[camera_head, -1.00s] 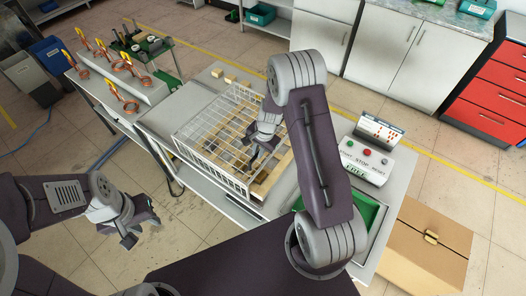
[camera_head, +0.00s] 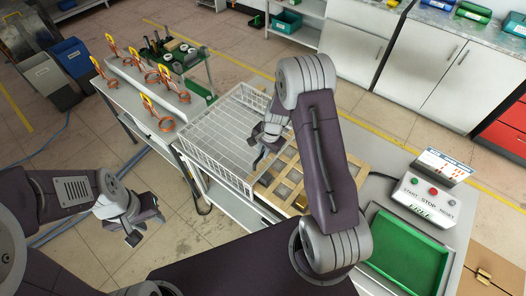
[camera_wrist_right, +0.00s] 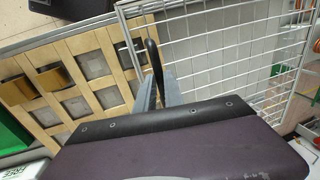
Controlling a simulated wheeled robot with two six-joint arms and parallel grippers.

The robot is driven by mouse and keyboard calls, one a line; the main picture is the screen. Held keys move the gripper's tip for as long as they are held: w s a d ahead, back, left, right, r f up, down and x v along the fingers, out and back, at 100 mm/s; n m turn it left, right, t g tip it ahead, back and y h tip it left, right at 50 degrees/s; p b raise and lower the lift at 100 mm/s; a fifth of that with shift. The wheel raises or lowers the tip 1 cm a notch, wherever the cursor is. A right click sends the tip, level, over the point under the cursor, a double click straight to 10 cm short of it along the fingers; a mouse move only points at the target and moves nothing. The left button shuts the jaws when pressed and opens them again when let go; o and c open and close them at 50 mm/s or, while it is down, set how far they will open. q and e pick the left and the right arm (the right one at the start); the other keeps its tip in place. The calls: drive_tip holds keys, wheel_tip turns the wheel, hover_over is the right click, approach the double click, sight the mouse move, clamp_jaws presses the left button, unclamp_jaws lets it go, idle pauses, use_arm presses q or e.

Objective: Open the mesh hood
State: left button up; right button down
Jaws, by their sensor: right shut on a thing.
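The mesh hood (camera_head: 222,128) is a white wire cage on the bench in the head view. It stands to the left of a wooden grid fixture (camera_head: 287,172), most of which is uncovered. My right gripper (camera_head: 262,158) is at the hood's right edge. In the right wrist view my right gripper (camera_wrist_right: 158,90) is shut on the hood's black handle (camera_wrist_right: 153,55), with the white mesh (camera_wrist_right: 220,50) to the right and the wooden grid (camera_wrist_right: 85,75) to the left. My left gripper (camera_head: 146,228) is open and empty, low at the left, away from the bench.
A control box (camera_head: 428,198) with buttons and a green tray (camera_head: 408,255) are at the right of the bench. A side table (camera_head: 140,95) with several copper coils stands at the left. Cabinets (camera_head: 400,60) line the back. The floor around my left gripper is clear.

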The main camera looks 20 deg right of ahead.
drive_tip(key=shift+w+a, duration=0.15)
drive_tip(key=shift+w, duration=0.05)
idle(0.3)
drive_tip(key=c, duration=1.5)
unclamp_jaws()
drive_tip(key=shift+o, duration=0.2)
drive_tip(key=shift+r, duration=0.1)
wheel_tip(320, 180, up, 9)
drive_tip(key=s+b, duration=0.1)
drive_tip(key=shift+s+d, duration=0.3)
drive_tip(key=shift+d, duration=0.15)
